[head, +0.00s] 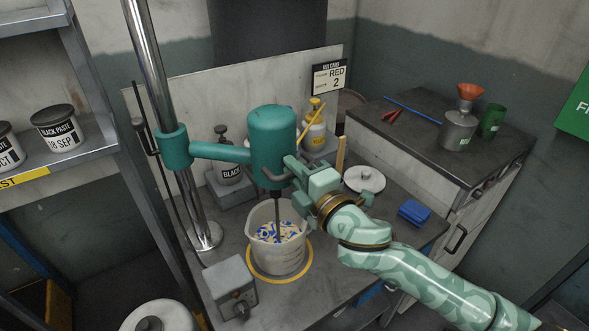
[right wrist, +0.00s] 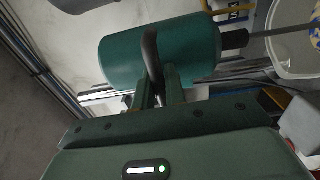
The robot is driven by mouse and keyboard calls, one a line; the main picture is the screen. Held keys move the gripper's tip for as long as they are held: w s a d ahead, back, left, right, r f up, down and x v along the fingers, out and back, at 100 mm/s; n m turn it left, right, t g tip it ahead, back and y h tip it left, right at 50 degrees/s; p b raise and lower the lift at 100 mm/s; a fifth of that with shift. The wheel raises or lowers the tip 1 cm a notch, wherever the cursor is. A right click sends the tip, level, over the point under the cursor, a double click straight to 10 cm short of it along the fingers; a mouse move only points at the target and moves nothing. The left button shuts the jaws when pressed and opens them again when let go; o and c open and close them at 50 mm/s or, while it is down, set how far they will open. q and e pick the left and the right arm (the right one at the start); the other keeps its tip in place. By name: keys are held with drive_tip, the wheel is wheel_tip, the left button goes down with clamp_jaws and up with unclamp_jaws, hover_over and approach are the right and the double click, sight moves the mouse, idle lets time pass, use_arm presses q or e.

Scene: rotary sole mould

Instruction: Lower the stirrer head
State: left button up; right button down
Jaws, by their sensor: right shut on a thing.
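The teal stirrer head (head: 272,148) hangs from a teal arm on a chrome post (head: 160,100). Its thin shaft (head: 277,208) points down into a white bucket (head: 262,222) holding blue, white and yellow bits; the shaft's lower end is hidden in there. My right gripper (head: 290,172) is shut on the dark handle (head: 268,176) on the stirrer head's side. In the right wrist view the handle (right wrist: 152,60) passes between the fingers, in front of the stirrer head (right wrist: 120,55). My left gripper is not in view.
The bucket stands inside a yellow ring (head: 280,279) on the grey bench. A grey control box (head: 230,287) stands at the front left. Behind are a BLACK pump bottle (head: 228,172), a yellow-topped bottle (head: 314,130) and a white lid (head: 364,179). A blue item (head: 414,212) lies at right.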

drive_tip(key=shift+s+f, duration=0.15)
drive_tip(key=shift+f, duration=1.1)
drive_tip(key=shift+f+b, duration=0.3)
drive_tip(key=shift+f, duration=0.15)
drive_tip(key=c, duration=0.9)
unclamp_jaws()
drive_tip(key=shift+c, duration=0.2)
drive_tip(key=shift+r, duration=0.1)
drive_tip(key=shift+r, duration=0.25)
